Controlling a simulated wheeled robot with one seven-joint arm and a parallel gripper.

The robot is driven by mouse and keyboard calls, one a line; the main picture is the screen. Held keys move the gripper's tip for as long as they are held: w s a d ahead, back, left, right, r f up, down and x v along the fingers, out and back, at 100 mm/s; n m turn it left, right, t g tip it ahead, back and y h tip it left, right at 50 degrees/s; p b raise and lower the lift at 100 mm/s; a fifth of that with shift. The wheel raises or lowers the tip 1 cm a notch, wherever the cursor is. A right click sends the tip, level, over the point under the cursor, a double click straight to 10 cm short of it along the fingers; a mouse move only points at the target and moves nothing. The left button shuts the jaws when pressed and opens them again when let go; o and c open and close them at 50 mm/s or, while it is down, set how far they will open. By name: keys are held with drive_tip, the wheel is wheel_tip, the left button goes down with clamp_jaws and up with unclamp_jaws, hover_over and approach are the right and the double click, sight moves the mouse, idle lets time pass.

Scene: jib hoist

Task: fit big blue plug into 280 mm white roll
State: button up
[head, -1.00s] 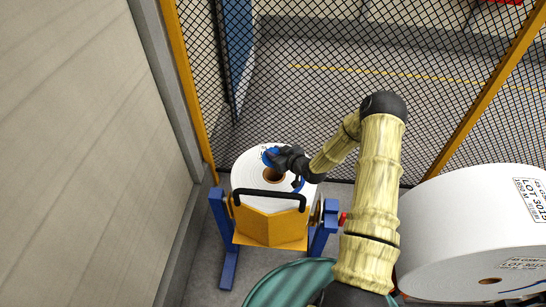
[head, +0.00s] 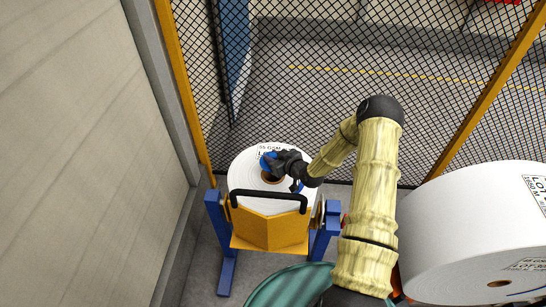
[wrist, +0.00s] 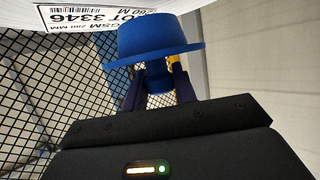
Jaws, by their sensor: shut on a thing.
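The white roll (head: 243,182) sits in a stand with blue legs and a yellow front, its brown core hole (head: 270,177) facing up toward the head camera. My gripper (head: 276,160) is over the roll's upper face, beside the core hole. In the wrist view my gripper (wrist: 160,88) is shut on the big blue plug (wrist: 155,40), holding it by its narrow stem. The plug's wide flange and round body point away from my gripper. In the head view the plug (head: 265,160) is mostly hidden by my gripper. I cannot tell whether it touches the roll.
A yellow guard (head: 268,232) with a black handle (head: 268,198) stands at the roll's front, between blue legs (head: 228,272). A much larger white roll (head: 460,235) is at the right. A mesh fence (head: 330,120) runs behind, and a grey wall (head: 90,150) is at the left.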

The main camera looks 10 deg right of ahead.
drive_tip(key=shift+f, duration=0.15)
drive_tip(key=shift+f+b, duration=0.8)
drive_tip(key=shift+f, duration=0.75)
drive_tip(key=shift+r, duration=0.1)
